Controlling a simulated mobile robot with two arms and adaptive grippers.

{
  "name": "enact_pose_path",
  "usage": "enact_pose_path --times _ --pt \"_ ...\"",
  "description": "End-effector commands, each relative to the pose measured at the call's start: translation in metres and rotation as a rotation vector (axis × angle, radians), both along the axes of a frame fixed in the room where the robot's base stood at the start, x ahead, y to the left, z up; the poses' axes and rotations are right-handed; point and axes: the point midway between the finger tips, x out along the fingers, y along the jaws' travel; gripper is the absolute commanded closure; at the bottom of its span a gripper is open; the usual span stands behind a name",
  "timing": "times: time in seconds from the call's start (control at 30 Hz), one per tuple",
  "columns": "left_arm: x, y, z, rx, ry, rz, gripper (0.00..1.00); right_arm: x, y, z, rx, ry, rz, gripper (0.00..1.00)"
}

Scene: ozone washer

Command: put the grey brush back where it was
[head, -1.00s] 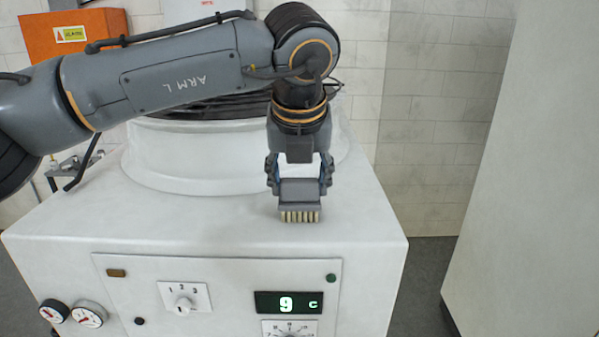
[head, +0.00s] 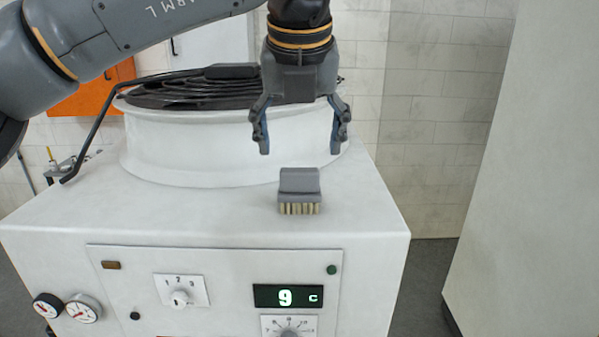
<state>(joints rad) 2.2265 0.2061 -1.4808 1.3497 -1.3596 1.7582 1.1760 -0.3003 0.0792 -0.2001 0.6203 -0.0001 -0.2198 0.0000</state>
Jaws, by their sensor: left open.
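The grey brush (head: 299,187) stands on the white top of the washer (head: 215,212), near its front edge and right of the middle. Its pale bristles point down and its grey block is upward. My left gripper (head: 299,148) is above the brush, pointing down, with its two fingers spread wide and nothing between them. There is a small gap between the fingertips and the brush. My right gripper is not in view.
A round white drum (head: 200,150) with a black ribbed top stands behind the brush. The front panel holds a dial (head: 180,297), a display reading 9 C (head: 288,296) and two gauges at left. A tall pale wall or cabinet (head: 530,180) stands at right.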

Motion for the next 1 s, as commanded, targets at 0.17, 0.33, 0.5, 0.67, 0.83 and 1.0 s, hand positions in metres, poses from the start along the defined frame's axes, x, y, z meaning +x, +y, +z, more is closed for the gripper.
enact_pose_path --times 0.17,0.33,0.5,0.67,0.83,1.0 --pt "-0.014 -0.001 0.030 -0.002 -0.002 -0.001 0.22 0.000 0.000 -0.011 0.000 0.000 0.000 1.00" --pt "-0.020 0.000 0.047 0.000 -0.001 -0.001 0.22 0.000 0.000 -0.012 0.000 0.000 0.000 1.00" --pt "-0.022 0.000 0.051 0.000 0.000 -0.001 0.22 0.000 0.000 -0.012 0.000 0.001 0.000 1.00" --pt "-0.022 0.000 0.050 0.000 0.000 -0.001 0.22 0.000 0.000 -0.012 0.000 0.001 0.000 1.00" --pt "-0.022 0.000 0.064 0.000 -0.001 -0.001 0.22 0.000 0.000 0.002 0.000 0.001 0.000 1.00" --pt "-0.022 0.000 0.096 0.000 0.000 -0.001 0.22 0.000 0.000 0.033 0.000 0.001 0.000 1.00"
